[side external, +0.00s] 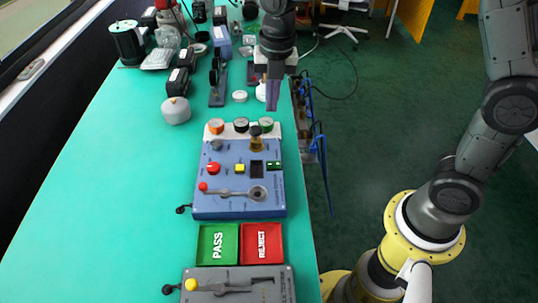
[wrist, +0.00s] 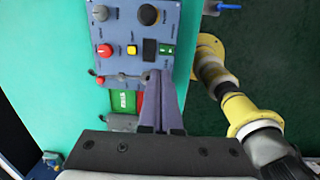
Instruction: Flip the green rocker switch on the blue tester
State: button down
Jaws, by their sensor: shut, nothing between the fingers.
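The blue tester (side external: 225,208) lies on the teal bench and shows from above in the wrist view (wrist: 118,28). Its small green rocker switch (side external: 273,165) is at the right edge of the panel, right of a black window. In the wrist view the green rocker switch (wrist: 166,48) is uncovered, just beyond my fingertips. My gripper (side external: 272,106) is shut and empty, pointing down above the bench behind the tester. In the wrist view its purple fingers (wrist: 161,80) are together and overlap the tester's lower right corner. Which way the rocker is tilted is too small to tell.
The panel also carries a red knob (side external: 213,168), a yellow button (side external: 239,168), a brass-coloured knob (side external: 256,143) and a red-ended lever (side external: 228,191). Green PASS (side external: 217,244) and red REJECT (side external: 262,242) trays sit in front. The bench left is clear.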

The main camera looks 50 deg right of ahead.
aim_at(269, 164)
jog(key=f, duration=0.1)
jog(key=a+f, duration=0.1)
jog(key=f, duration=0.1)
jog(key=shift+g, duration=0.4)
jog(key=shift+f, duration=0.1)
notch_tip(269, 164, down, 14)
jog(key=shift+r, duration=0.1)
dwell(0.4)
